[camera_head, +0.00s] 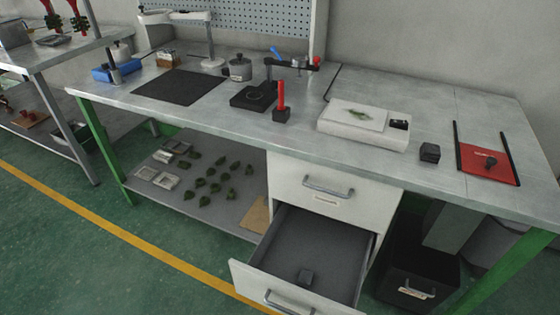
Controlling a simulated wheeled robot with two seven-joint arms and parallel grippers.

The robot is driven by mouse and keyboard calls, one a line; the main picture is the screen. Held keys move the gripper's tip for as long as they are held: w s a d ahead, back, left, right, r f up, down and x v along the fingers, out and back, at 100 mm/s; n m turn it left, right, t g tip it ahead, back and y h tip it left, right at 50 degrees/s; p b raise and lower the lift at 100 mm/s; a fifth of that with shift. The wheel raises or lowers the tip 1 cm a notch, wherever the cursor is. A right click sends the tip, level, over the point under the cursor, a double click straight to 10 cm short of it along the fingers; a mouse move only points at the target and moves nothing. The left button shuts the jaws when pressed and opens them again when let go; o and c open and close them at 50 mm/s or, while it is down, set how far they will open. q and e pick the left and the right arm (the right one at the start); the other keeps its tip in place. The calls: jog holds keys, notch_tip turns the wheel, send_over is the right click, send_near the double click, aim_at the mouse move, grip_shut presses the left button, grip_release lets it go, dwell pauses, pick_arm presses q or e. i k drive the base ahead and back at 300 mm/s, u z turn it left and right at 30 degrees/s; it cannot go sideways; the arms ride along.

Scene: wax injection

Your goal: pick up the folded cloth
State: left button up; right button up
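No piece is clearly recognisable as a folded cloth at this size. A similar dark block (429,152) sits on the bench top, right of the white scale-like device (362,127). A flat tan piece (257,215) lies on the lower shelf beside the drawers, partly hidden by the cabinet. Neither of my grippers shows in the head view.
The metal bench (290,138) also carries a black mat (180,86), a lidded pot (240,68), a black stand with a red upright (281,100) and a red plate (488,164). Several green pieces lie on the lower shelf (200,207). The open drawer juts over the green floor.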

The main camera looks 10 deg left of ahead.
aim_at(306, 278)
jog(key=k, duration=1.25)
jog(key=u, duration=0.65)
jog(key=i, duration=1.25)
jog(key=z, duration=0.6)
jog(key=i, duration=0.5)
